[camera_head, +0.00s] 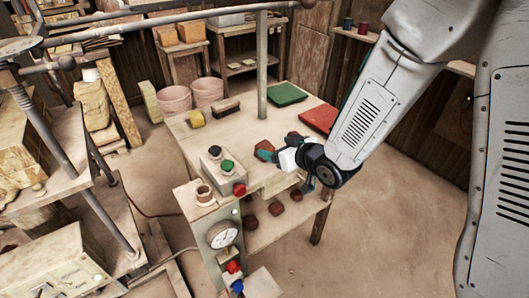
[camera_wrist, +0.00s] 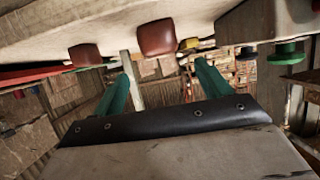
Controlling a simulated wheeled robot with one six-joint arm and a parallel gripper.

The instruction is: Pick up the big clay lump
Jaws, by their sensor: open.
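Two red-brown clay lumps lie on the worktable top in the head view: one at the left (camera_head: 262,145) and one farther right (camera_head: 293,136), partly hidden by my arm. My gripper (camera_head: 285,171) is at the table's right front edge, its teal fingers apart and empty. In the wrist view, which looks upside down, a larger-looking lump (camera_wrist: 157,37) shows beyond and between the fingertips of my gripper (camera_wrist: 164,64). A smaller-looking lump (camera_wrist: 84,55) is to the left. Neither is visibly touched; I cannot tell for certain which is the big one.
Several red-brown lumps (camera_head: 276,208) lie on the shelf below. A control box (camera_head: 222,168) with knobs and a gauge post (camera_head: 222,235) stand left of my gripper. A green tray (camera_head: 286,94), red tray (camera_head: 318,119), yellow block (camera_head: 196,118) and brush (camera_head: 226,105) lie farther back.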

